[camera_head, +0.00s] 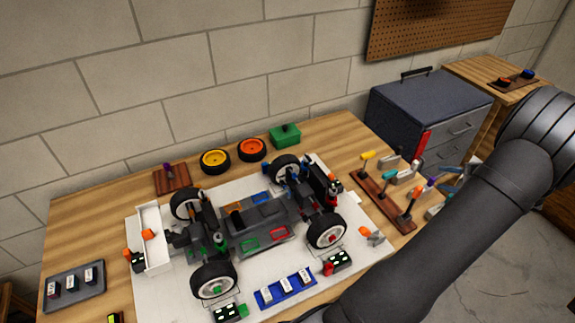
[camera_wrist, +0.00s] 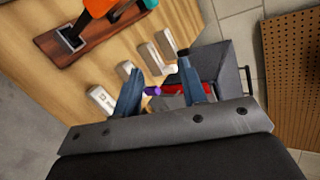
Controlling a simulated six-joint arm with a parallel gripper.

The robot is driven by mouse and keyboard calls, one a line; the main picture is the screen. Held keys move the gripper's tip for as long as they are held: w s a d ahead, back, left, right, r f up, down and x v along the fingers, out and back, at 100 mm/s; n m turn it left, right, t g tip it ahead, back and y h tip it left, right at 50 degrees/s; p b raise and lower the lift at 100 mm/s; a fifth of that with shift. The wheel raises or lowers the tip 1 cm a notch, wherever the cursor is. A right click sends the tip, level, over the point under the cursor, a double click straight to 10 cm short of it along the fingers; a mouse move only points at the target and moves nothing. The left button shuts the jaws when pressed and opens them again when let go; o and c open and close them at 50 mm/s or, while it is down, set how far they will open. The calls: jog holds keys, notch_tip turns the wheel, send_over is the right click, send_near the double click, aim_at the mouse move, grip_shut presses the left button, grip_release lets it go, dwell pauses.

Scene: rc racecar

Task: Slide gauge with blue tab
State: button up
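A small blue piece (camera_head: 266,168) shows at the back of the racecar (camera_head: 250,225), beside its far right wheel. It may be the blue tab; the gauge itself is too small and hidden to make out. Other gauges with a red tab (camera_head: 328,268), a green tab (camera_head: 243,311) and an orange tab (camera_head: 127,253) lie around the car. My gripper (camera_head: 452,188) is at the right, beyond the table's right edge area and far from the car. In the wrist view my gripper (camera_wrist: 159,64) is open, with a purple tip (camera_wrist: 152,91) seen between its fingers.
A wooden tool rack (camera_head: 375,198) with upright handles stands between the car and my gripper. A dark toolbox (camera_head: 425,100) stands behind. A green box (camera_head: 285,135) and spare wheels (camera_head: 215,161) sit at the table's back.

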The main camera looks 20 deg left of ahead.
jog(key=w+a+r+n+g+h, duration=0.5)
jog(key=w+a+n, duration=0.15)
jog(key=w, duration=0.25)
jog(key=w+a+f+n+h, duration=0.25)
jog(key=a+n, duration=0.25)
jog(key=a, duration=0.5)
jog(key=w+a+f+n+h, duration=0.1)
jog(key=a+f+n+h, duration=0.15)
jog(key=a+n, duration=0.55)
jog(key=w+a+f+n+h, duration=0.1)
jog(key=a+n+h, duration=0.2)
jog(key=a, duration=0.8)
jog(key=n+t+h, duration=0.6)
jog(key=n+t, duration=0.1)
jog(key=n, duration=0.9)
send_near(262, 166)
jog(key=shift+m, duration=0.25)
jog(key=x, duration=0.9)
jog(key=shift+a+f, duration=0.1)
jog(key=shift+c, duration=0.2)
